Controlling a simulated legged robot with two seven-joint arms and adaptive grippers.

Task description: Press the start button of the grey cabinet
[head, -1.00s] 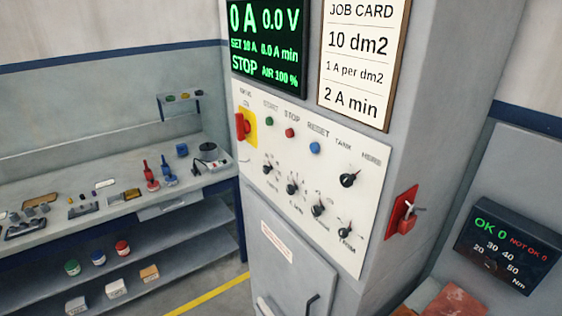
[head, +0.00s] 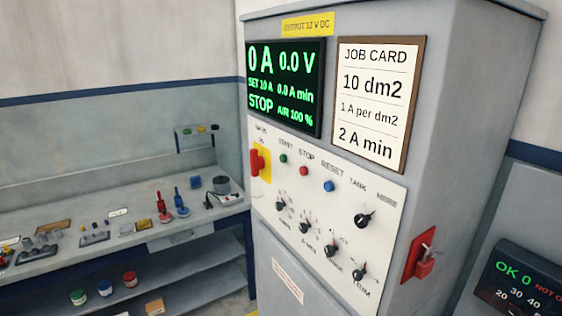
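The grey cabinet (head: 450,130) stands at the centre right of the head view. Its white control panel (head: 310,235) faces me at an angle. The green start button (head: 283,158) is at the panel's upper left, beside the red stop button (head: 304,171) and the blue reset button (head: 328,186). A red main switch on a yellow plate (head: 264,168) is left of it. The green display (head: 285,85) reads 0 A, 0.0 V, SET 10 A and STOP. Neither of my grippers shows in the head view.
A job card (head: 376,100) hangs right of the display. A red switch with a key-like handle (head: 421,262) sticks out of the cabinet's right side. A workbench (head: 190,228) with small parts and jars is at the left. A torque display (head: 520,283) is at lower right.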

